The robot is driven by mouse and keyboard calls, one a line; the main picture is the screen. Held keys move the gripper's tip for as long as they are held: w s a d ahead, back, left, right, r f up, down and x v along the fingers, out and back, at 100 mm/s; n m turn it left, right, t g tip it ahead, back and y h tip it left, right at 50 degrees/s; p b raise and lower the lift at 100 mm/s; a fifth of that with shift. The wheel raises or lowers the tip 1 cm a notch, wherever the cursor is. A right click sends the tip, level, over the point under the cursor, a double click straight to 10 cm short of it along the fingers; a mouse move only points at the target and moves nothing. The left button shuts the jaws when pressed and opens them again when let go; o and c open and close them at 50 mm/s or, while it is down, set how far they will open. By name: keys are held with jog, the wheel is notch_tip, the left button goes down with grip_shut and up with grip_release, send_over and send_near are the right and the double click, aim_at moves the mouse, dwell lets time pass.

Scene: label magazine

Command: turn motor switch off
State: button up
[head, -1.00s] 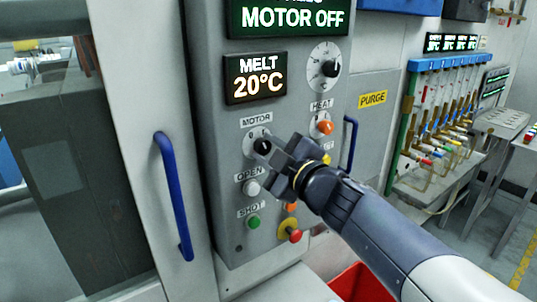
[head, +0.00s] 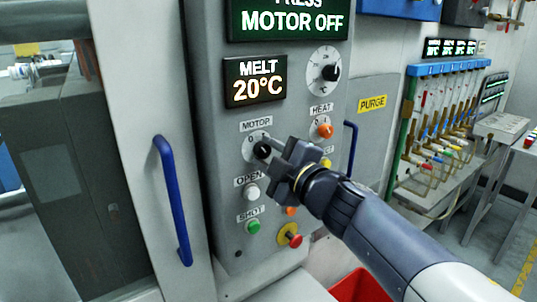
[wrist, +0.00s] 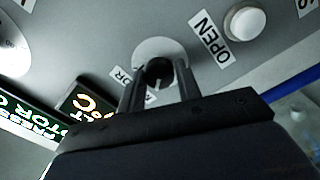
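The motor switch (head: 262,150) is a black knob on a pale round plate under the MOTOR label (head: 256,125) on the grey control panel. My gripper (head: 275,153) is at the switch from the right in the head view and hides part of its plate. In the wrist view the knob (wrist: 159,72) shows between the two fingertips of my gripper (wrist: 160,78), one on each side. The fingers stand apart; I cannot tell whether they touch the knob. The upper display (head: 290,20) reads MOTOR OFF.
Below the switch are the white OPEN button (head: 251,191), the green SHOT button (head: 253,227) and a red mushroom button (head: 292,238) on yellow. The orange HEAT knob (head: 325,131) is at upper right. A blue handle (head: 174,200) is at left.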

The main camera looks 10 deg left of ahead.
jog(key=o, duration=0.4)
jog(key=shift+d, duration=0.1)
jog(key=p+v, duration=0.1)
jog(key=v, duration=0.9)
jog(key=shift+s+d, duration=0.25)
jog(key=shift+a, duration=0.1)
jog(key=b+x, duration=0.1)
jog(key=x, duration=0.9)
jog(key=shift+w+a, duration=0.3)
jog(key=shift+d, duration=0.1)
